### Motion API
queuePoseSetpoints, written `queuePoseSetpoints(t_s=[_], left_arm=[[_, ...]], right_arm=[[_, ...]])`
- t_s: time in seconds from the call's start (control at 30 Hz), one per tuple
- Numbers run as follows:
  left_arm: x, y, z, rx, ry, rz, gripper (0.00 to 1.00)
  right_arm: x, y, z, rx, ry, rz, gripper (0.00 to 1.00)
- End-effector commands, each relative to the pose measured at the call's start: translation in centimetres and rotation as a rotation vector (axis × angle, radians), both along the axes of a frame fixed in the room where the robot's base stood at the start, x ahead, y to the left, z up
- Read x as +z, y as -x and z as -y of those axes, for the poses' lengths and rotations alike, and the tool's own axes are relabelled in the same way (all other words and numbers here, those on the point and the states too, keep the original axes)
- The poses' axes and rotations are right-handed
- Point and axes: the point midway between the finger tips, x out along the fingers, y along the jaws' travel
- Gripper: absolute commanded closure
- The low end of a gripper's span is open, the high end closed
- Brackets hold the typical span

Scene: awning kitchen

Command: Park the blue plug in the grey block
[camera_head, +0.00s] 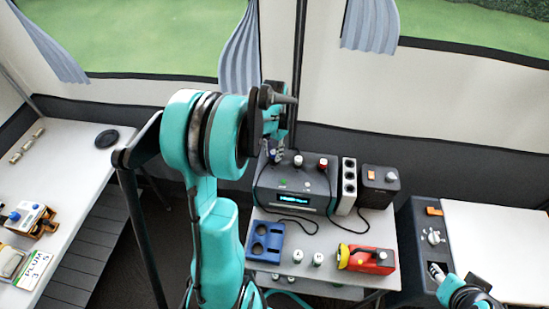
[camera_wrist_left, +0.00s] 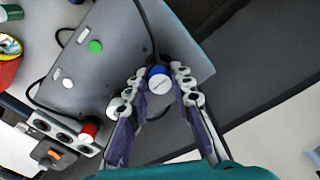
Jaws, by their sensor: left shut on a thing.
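The blue plug (camera_wrist_left: 158,79) with a pale round top sits between the fingertips of my left gripper (camera_wrist_left: 160,74); a dark cable runs up from it in the left wrist view. In the head view my left gripper (camera_head: 277,156) is at the rear left of the dark console (camera_head: 268,201), partly hidden by my arm. The grey block (camera_head: 348,187), long and pale with several dark sockets, stands right of the console. It also shows in the left wrist view (camera_wrist_left: 66,134), apart from the gripper. My right gripper (camera_head: 437,271) is at lower right, its finger opening unclear.
A red plug (camera_head: 323,163) and a white plug (camera_head: 298,160) stand at the console's rear. A black box with an orange switch (camera_head: 379,186) is right of the block. A blue holder (camera_head: 265,242) and red-yellow torch (camera_head: 366,258) lie in front. Cables loop across the table.

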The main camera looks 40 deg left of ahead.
Motion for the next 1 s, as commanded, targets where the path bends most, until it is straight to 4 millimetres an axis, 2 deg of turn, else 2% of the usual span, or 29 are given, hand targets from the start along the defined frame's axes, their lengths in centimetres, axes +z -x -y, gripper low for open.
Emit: queuePoseSetpoints(t_s=[1.0], left_arm=[[4.1, 0.0, 0.0, 0.0, 0.0, 0.0, 1.0]], right_arm=[[3.1, 0.0, 0.0, 0.0, 0.0, 0.0, 0.6]])
